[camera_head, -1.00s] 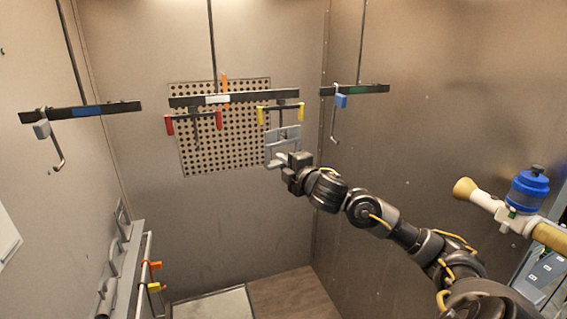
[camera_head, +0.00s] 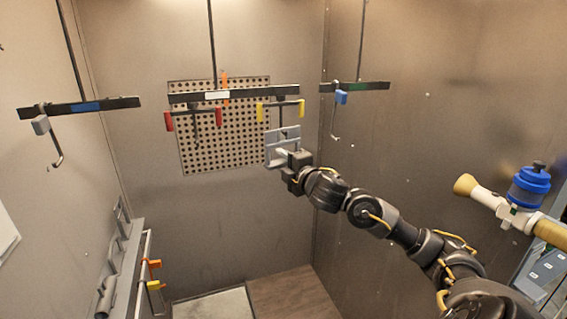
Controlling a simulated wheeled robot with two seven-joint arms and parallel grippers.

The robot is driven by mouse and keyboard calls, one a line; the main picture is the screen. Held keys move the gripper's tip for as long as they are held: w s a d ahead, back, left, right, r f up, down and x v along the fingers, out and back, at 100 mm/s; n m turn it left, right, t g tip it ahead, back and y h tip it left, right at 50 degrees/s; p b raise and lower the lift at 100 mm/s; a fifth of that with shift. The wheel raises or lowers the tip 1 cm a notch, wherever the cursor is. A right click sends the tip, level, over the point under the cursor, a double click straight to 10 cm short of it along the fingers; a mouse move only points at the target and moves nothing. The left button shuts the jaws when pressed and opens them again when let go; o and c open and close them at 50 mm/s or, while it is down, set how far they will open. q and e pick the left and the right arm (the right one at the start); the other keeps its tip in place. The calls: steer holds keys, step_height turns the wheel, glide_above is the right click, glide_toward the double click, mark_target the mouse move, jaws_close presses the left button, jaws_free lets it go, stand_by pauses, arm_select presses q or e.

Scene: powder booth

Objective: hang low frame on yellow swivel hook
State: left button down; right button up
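The yellow swivel hook (camera_head: 280,105) hangs under the right part of the middle black crossbar, with a yellow tab at each end of its short arm. The low frame (camera_head: 270,150), a grey open frame, is upright just below it. The hook's dark stem comes down at the frame's top; whether it passes through or in front of the frame I cannot tell. My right gripper (camera_head: 291,168) is at the frame's lower right and appears shut on it; the fingertips are small and partly hidden. My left gripper is not in view.
A red-tabbed hook (camera_head: 193,117) hangs left of the yellow one. A perforated panel (camera_head: 225,150) is behind. A spray device (camera_head: 528,188) stands at right, a rail (camera_head: 146,262) at lower left.

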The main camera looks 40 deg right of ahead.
steer(key=shift+s+f, duration=0.15)
steer(key=shift+s, duration=0.35)
steer(key=s+a+b, duration=0.1)
steer(key=s, duration=0.8)
steer(key=shift+s+a, duration=0.15)
steer(key=shift+s, duration=0.25)
